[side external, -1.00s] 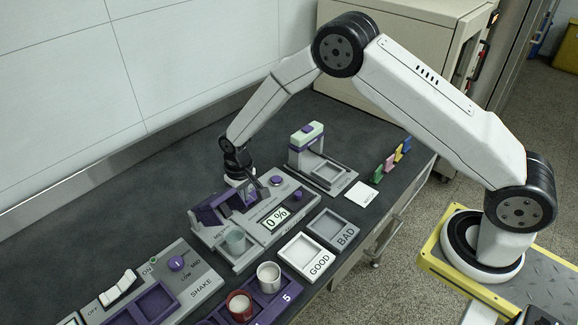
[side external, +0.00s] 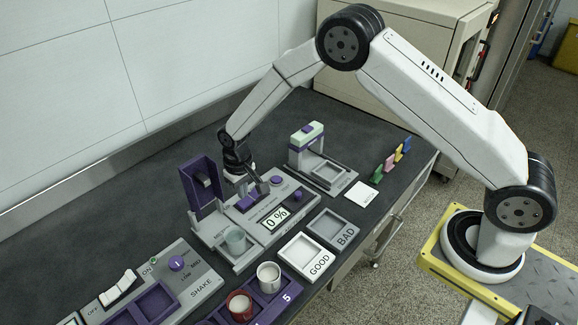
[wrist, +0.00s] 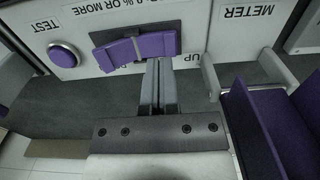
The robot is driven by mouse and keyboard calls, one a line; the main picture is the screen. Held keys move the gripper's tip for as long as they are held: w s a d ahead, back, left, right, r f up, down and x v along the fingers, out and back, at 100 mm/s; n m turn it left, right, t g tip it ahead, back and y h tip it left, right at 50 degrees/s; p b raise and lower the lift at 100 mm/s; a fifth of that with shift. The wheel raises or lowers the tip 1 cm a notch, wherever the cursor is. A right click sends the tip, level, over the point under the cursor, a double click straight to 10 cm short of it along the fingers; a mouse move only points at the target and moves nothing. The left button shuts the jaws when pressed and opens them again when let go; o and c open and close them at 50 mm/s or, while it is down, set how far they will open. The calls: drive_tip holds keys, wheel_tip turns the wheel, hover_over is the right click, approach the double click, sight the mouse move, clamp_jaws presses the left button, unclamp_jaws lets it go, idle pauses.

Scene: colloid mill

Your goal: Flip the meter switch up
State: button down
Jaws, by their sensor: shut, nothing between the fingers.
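The meter (side external: 275,230) is a grey unit with a display reading 0 %. It also shows upside down in the wrist view, with its METER label (wrist: 248,12). Its purple rocker switch (side external: 246,203) lies on the top face; in the wrist view the switch (wrist: 150,45) sits in a dark frame, near an inverted UP label. My gripper (side external: 262,190) is shut and empty, pointing down at the switch. In the wrist view the closed fingertips (wrist: 159,62) are at the switch's lower edge; I cannot tell whether they touch. They partly hide the panel there.
The meter's purple lid (side external: 199,178) stands upright left of my gripper; it also shows close by in the wrist view (wrist: 262,120). GOOD (side external: 318,262) and BAD (side external: 343,237) trays lie in front. The purple TEST button (wrist: 63,54) is near the switch.

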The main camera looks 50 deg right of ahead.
sight(246, 203)
drive_tip(key=shift+r, duration=2.45)
drive_tip(key=shift+r, duration=0.1)
drive_tip(key=s+d+r+t, duration=0.1)
drive_tip(key=s+d+r, duration=0.2)
drive_tip(key=s, duration=0.4)
drive_tip(key=s+d+r, duration=0.3)
drive_tip(key=s, duration=0.5)
drive_tip(key=s+d+r+t, duration=0.1)
drive_tip(key=s+d+r, duration=0.2)
drive_tip(key=s, duration=0.4)
drive_tip(key=shift+s+d+r+t, duration=0.2)
drive_tip(key=shift+d+r+t, duration=0.1)
drive_tip(key=shift+d, duration=0.25)
